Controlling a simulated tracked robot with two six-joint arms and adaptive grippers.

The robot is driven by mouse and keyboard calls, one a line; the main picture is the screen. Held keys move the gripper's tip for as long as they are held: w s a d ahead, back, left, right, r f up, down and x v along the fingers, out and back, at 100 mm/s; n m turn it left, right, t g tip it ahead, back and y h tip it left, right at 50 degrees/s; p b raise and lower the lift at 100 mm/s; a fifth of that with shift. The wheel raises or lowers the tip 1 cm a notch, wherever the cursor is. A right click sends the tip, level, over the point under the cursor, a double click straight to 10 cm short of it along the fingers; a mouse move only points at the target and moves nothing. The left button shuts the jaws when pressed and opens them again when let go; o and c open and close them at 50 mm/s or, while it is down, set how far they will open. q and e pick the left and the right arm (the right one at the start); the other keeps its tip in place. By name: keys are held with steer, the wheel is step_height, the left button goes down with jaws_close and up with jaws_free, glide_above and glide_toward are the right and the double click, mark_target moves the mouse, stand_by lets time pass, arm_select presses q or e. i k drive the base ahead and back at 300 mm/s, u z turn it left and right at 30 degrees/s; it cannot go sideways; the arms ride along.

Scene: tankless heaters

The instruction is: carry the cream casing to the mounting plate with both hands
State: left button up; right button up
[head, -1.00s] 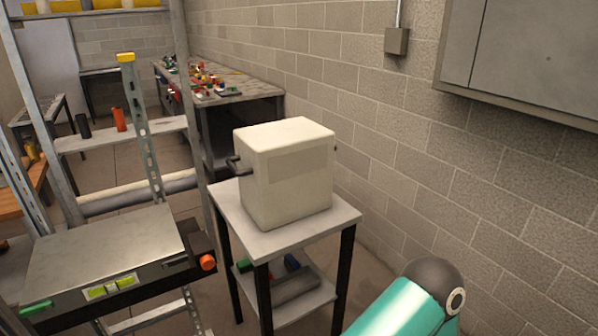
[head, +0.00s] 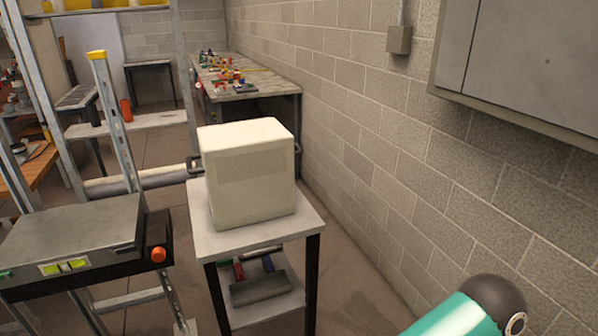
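The cream casing (head: 250,176) is a box with rounded edges and a dark handle on each side. It stands upright on a small grey-topped stand (head: 297,222) with black legs, left of the middle in the head view. Part of my teal arm shows at the bottom right, well apart from the casing. Neither of my grippers is in view. I cannot pick out the mounting plate for certain.
A grey cabinet (head: 530,60) hangs on the block wall at the upper right. A ladder (head: 122,130) and a dark case (head: 75,235) stand left of the stand. A cluttered workbench (head: 265,92) is behind. Floor right of the stand is clear.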

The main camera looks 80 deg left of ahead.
mark_target(72, 227)
steer(key=z, duration=0.2)
steer(key=i, duration=0.8)
steer(key=u, duration=1.65)
steer(key=i, duration=0.25)
steer(key=u, duration=2)
steer(key=k, duration=0.55)
steer(key=u, duration=0.4)
steer(key=i, duration=1.55)
steer(key=z, duration=0.35)
